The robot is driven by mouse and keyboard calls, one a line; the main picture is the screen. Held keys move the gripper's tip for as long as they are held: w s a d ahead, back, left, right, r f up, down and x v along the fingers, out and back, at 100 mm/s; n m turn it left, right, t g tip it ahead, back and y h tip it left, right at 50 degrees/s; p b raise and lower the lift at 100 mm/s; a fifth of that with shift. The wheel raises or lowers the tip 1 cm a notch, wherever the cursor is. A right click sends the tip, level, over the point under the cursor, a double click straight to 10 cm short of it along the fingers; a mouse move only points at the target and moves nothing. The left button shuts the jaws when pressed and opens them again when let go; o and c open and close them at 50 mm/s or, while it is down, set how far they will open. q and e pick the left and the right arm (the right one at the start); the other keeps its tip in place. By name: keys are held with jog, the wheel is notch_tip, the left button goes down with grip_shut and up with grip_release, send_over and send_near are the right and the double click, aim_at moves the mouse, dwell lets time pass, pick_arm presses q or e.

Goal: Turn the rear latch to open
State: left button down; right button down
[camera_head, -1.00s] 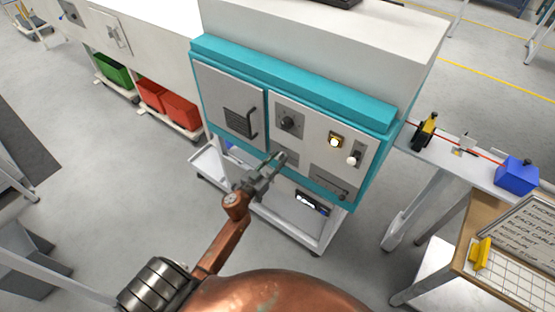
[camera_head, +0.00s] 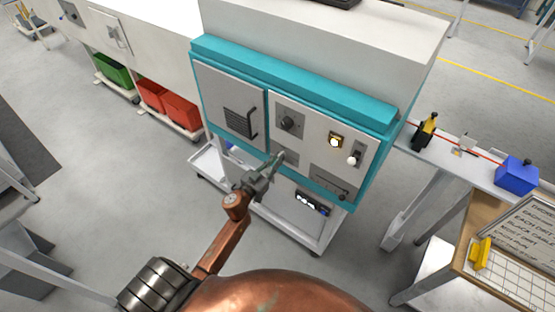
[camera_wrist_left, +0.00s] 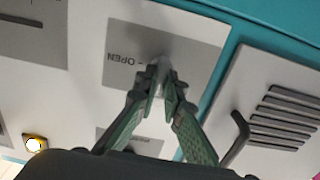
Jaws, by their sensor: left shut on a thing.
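The rear latch (camera_wrist_left: 160,68) is a small pale handle on a grey plate marked OPEN, mostly hidden by my fingertips. In the head view this grey plate (camera_head: 291,158) sits low on the cabinet front, right of the vented door. My left gripper (camera_head: 280,157) reaches up to it from below. In the left wrist view the left gripper (camera_wrist_left: 163,85) has its green-grey fingers closed together on the latch handle. The exact angle of the latch cannot be told. My right gripper is not in view.
The vented door (camera_head: 228,105) has a protruding dark handle beside the gripper. Open floor lies left.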

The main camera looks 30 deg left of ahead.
pick_arm(q)
jog(key=shift+m, duration=0.3)
jog(key=m+b, duration=0.1)
jog(key=m, duration=0.4)
jog(key=m+b, duration=0.1)
jog(key=m, duration=0.5)
jog(key=m+b, duration=0.1)
jog(key=m, duration=0.5)
jog(key=shift+d+f, duration=0.2)
jog(key=shift+f, duration=0.05)
jog(key=shift+m, duration=0.3)
jog(key=c, duration=2)
grip_release()
jog(key=shift+c, duration=0.2)
